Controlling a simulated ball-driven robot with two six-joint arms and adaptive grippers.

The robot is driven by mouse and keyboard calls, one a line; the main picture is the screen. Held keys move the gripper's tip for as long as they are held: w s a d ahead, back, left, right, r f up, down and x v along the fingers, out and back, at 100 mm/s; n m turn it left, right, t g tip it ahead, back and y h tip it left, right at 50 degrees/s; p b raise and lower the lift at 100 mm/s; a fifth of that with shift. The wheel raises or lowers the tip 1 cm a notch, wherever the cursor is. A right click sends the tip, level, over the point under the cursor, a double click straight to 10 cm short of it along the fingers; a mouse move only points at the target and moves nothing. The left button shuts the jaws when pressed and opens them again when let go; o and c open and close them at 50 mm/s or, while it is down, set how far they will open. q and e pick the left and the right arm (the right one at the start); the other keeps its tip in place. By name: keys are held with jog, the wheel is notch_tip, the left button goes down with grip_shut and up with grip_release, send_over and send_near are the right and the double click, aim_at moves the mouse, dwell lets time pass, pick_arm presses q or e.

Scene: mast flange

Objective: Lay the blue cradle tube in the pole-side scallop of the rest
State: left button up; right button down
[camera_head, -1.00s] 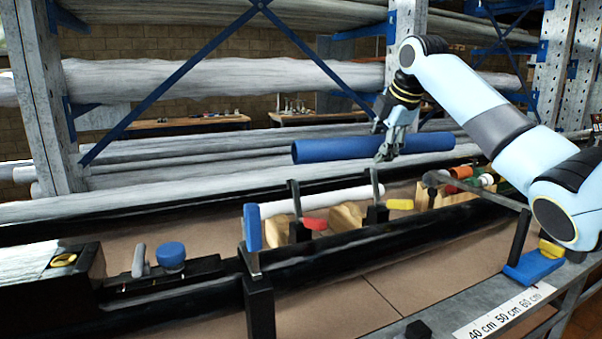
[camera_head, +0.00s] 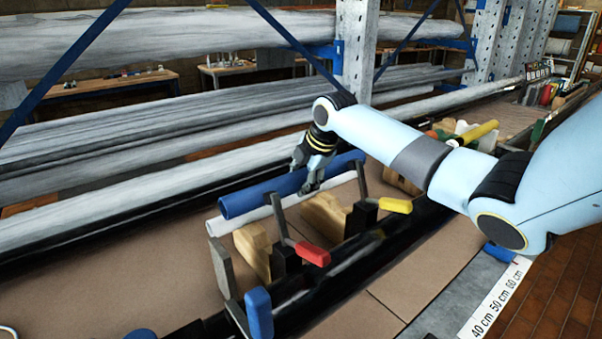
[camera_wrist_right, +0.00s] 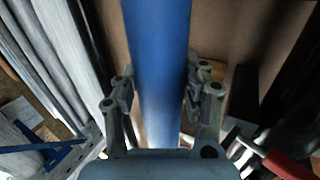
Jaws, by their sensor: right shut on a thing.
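The blue cradle tube (camera_head: 255,192) is held level by my right gripper (camera_head: 312,180), which grips it right of its middle. In the right wrist view the tube (camera_wrist_right: 157,60) runs between the two fingers (camera_wrist_right: 160,100). In the head view the tube appears just behind and above a white tube (camera_head: 240,217). Pale wooden blocks, apparently the rest, stand under the white tube: one at the near left (camera_head: 254,250) and one farther right (camera_head: 325,215). Their scallops are mostly hidden, and I cannot tell whether the blue tube touches them. My left gripper is not in view.
A red-handled clamp (camera_head: 312,254) and a yellow-handled clamp (camera_head: 395,205) stand by the blocks, with dark upright bars. A blue-handled piece (camera_head: 259,312) is at the front. Long grey poles (camera_head: 130,205) lie behind. Brown board (camera_head: 160,285) is bare at the left.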

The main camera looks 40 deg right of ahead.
jog(key=shift+s+a+f, duration=0.25)
jog(key=shift+s+f, duration=0.1)
jog(key=shift+f, duration=0.1)
jog(key=shift+w+f, duration=0.1)
jog(key=shift+f, duration=0.05)
jog(key=shift+r+p, duration=0.2)
jog(key=shift+p, duration=0.2)
notch_tip(320, 180, down, 10)
jog(key=b, duration=0.6)
jog(key=shift+r, duration=0.1)
jog(key=c, duration=0.6)
grip_release()
